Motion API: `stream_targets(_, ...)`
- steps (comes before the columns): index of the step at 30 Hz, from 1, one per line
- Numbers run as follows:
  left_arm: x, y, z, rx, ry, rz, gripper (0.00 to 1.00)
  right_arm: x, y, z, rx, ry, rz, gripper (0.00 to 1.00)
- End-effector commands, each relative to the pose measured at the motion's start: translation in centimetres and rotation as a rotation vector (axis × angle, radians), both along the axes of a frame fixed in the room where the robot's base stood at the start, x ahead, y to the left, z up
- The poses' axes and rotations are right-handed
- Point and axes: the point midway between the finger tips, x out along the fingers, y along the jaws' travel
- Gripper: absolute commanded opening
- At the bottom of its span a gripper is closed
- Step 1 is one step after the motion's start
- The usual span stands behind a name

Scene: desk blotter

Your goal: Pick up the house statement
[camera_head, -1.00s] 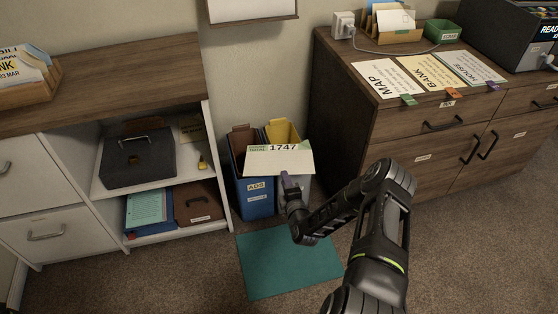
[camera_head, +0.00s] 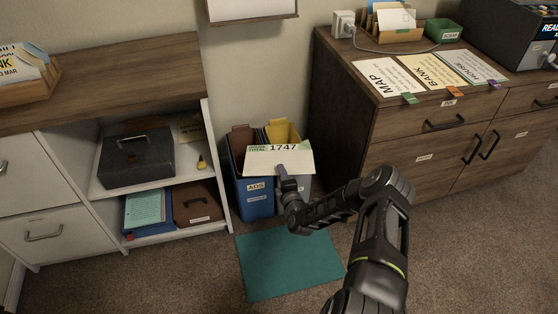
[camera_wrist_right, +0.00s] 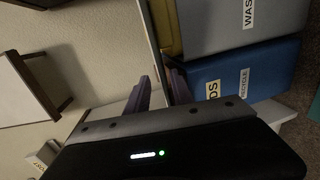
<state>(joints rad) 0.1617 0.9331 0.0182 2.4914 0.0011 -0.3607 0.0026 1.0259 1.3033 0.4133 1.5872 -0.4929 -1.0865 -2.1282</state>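A white sheet (camera_head: 262,165) with a green-edged top strip reading "1747" is held up in front of the bins. The start of its heading is too small to read, so I cannot tell whether it is the house statement. My right gripper (camera_head: 281,170) is shut on the sheet near its middle. In the right wrist view the purple fingers (camera_wrist_right: 160,92) stand either side of the sheet's thin edge (camera_wrist_right: 152,45). A white sheet marked HOUSE (camera_head: 470,68) lies on the right cabinet beside the BANK sheet (camera_head: 430,73) and the MAP sheet (camera_head: 380,78). My left gripper is not in view.
A blue ADS bin (camera_head: 256,203) and a grey bin (camera_head: 296,198) stand close behind the sheet, between the shelf unit (camera_head: 130,40) and the right cabinet (camera_head: 345,100). A teal mat (camera_head: 288,262) lies on clear carpet. A letter rack (camera_head: 393,35) stands on the cabinet.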

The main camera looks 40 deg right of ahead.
Motion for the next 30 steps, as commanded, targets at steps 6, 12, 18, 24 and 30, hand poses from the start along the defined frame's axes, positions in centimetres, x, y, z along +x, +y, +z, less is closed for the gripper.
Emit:
stream_targets(6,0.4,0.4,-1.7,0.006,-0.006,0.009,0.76,2.8,-1.0,-1.0,-0.001,-0.001,-0.001,0.28)
stream_targets(12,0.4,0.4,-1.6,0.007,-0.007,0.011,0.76,3.3,-1.2,-0.9,0.0,0.001,0.0,0.28)
stream_targets(18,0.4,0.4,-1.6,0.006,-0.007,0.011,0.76,3.3,-1.2,-0.9,0.0,0.0,0.0,0.28)
stream_targets(24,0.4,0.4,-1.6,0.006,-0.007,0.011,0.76,3.2,-1.2,-0.9,0.0,0.0,0.0,0.28)
stream_targets(30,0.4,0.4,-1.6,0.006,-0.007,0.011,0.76,3.2,-1.2,-0.9,0.0,0.0,0.0,0.18)
